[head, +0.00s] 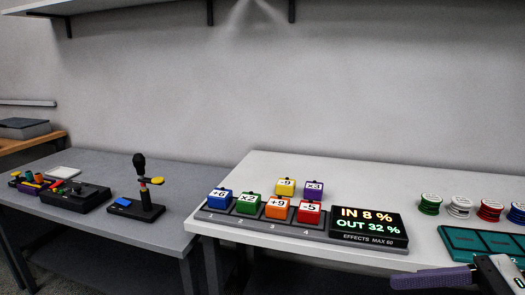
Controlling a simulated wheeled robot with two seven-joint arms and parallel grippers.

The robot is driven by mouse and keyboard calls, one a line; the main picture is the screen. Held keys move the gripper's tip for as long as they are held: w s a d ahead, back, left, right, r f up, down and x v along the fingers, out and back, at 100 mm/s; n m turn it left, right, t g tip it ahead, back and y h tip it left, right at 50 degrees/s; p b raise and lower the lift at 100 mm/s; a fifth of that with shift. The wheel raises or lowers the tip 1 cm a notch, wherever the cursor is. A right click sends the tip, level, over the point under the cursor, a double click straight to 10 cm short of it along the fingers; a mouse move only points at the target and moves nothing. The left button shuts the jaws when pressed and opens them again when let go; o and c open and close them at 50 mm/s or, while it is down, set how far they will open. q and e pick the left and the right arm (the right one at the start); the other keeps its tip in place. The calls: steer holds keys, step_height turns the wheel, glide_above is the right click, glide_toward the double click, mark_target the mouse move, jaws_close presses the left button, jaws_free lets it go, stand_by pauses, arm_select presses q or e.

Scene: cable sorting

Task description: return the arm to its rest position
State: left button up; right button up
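Part of my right arm's end (478,276) shows at the bottom right corner, in front of the white table's front edge. A long purple-grey finger-like piece points left from a white and black body. Only this one piece shows clearly, so I cannot tell whether the gripper is open or shut. Nothing held is visible. My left gripper and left arm are not in view.
On the white table (262,165) are numbered cubes on a dark slotted tray (221,219), a display (368,228) reading IN 8 %, OUT 32 %, coloured spools (459,207) and a teal tray (470,240). A grey table (190,190) holds a microphone-like stand (140,190) and a black box (75,197).

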steer(key=w+f+m+t+p, duration=0.1)
steer(key=w+m+t, duration=0.3)
steer(key=m, duration=0.5)
steer(key=w+f+m+t+p, duration=0.1)
steer(key=w+f+m+t, duration=0.15)
steer(key=m+t, duration=0.55)
step_height(320, 180, down, 9)
steer(key=d+m+t+h, duration=0.15)
steer(key=m+h, duration=0.55)
steer(key=m, duration=0.8)
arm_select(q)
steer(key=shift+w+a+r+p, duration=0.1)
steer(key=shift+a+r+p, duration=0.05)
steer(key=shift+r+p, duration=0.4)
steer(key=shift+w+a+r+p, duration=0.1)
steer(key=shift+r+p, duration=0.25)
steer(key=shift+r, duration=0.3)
arm_select(e)
steer(key=s+a+f+m+g+h, duration=0.2)
steer(key=s+a+f+m+g, duration=0.1)
steer(key=s+f+m, duration=0.4)
steer(key=s+a+f+m+g+h, duration=0.2)
steer(key=s+a+f+m+g, duration=0.2)
steer(key=f, duration=1)
steer(key=s+m+g, duration=0.1)
steer(key=s+m, duration=0.2)
steer(key=m, duration=0.1)
steer(key=shift+s+a+g, duration=0.2)
steer(key=shift+s+g, duration=0.05)
steer(key=shift+g, duration=0.1)
